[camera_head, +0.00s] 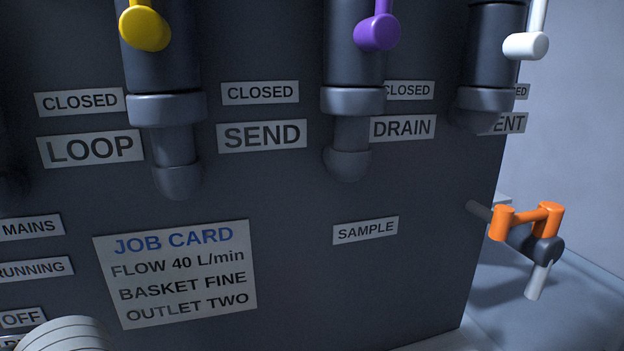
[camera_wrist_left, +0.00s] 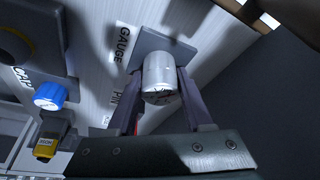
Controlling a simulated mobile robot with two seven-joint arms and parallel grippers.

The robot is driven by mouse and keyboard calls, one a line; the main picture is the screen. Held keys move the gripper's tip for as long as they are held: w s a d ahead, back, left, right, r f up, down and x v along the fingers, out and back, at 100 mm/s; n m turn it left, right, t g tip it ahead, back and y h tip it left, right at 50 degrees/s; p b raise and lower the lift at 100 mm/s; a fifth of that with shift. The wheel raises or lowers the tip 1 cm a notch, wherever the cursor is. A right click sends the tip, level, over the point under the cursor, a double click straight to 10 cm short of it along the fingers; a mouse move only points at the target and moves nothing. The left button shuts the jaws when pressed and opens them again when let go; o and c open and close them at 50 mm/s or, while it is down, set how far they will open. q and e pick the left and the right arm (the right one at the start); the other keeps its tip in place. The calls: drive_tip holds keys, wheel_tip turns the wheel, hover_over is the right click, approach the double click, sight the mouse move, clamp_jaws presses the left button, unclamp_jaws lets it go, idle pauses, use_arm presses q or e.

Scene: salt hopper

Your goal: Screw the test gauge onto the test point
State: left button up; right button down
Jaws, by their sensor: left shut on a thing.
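The test gauge, which I take to be the silver cylinder (camera_wrist_left: 159,72), is in the left wrist view beside the GAUGE label. My left gripper (camera_wrist_left: 161,88) is shut on it, with one dark finger on each side. I cannot pick out the test point in either view. My right gripper is in neither view.
A blue cap (camera_wrist_left: 50,96) and a yellow part (camera_wrist_left: 46,147) sit left of the gauge. In the head view, the dark panel (camera_head: 300,290) carries pipes and labels. An orange-handled tap (camera_head: 527,222) sticks out at its right edge, near the SAMPLE label (camera_head: 365,230).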

use_arm(q)
clamp_jaws()
idle(0.4)
drive_tip(key=shift+r+p, duration=2.45)
drive_tip(key=shift+p, duration=0.15)
